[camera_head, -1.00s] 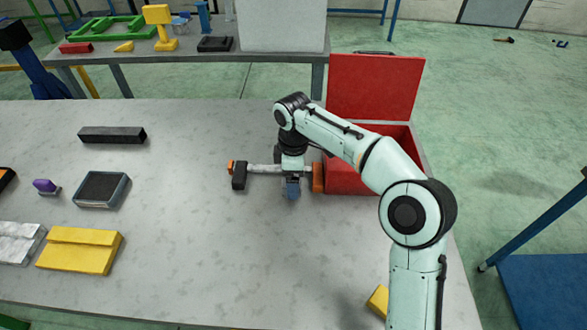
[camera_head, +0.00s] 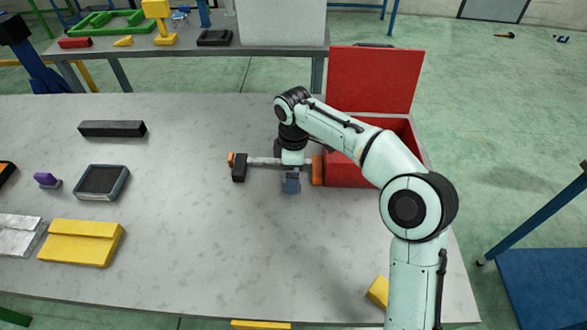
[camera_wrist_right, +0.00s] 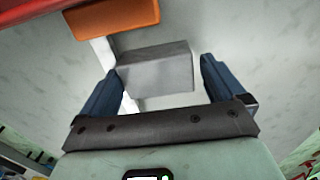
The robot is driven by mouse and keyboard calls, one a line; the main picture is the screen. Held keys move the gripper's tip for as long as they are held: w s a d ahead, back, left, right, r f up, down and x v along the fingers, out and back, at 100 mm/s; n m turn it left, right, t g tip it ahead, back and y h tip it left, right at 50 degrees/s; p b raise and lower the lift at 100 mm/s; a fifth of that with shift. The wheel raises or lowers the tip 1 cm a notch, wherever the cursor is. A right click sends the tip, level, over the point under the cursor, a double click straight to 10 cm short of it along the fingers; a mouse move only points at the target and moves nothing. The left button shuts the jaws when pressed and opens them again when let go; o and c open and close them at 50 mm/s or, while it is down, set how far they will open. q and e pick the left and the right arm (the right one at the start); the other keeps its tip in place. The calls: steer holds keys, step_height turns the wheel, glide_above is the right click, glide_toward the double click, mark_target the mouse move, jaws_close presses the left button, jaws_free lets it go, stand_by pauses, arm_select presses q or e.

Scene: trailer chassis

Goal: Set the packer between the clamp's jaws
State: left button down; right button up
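The clamp is a bar clamp lying on the table, with a pale bar (camera_head: 262,161), a black end piece (camera_head: 239,172) at left and an orange jaw (camera_head: 317,170) at right. In the right wrist view the orange jaw (camera_wrist_right: 118,18) is at the top. The packer, a grey block (camera_wrist_right: 155,72), lies between my right gripper's (camera_wrist_right: 160,68) blue fingers, below the orange jaw and over the bar. A gap shows at its right side; contact at the left finger is unclear. My right gripper (camera_head: 291,184) hides the packer in the head view. My left gripper is out of view.
An open red box (camera_head: 360,170) stands just right of the clamp. Another yellow block (camera_head: 377,291) is near my arm. The table's front middle is clear.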

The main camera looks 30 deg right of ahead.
steer(key=shift+s+d+f, duration=0.1)
steer(key=shift+s+f, duration=0.05)
steer(key=shift+f, duration=0.5)
step_height(320, 180, up, 14)
steer(key=p, duration=0.4)
steer(key=shift+w+f, duration=0.2)
steer(key=shift+w, duration=0.1)
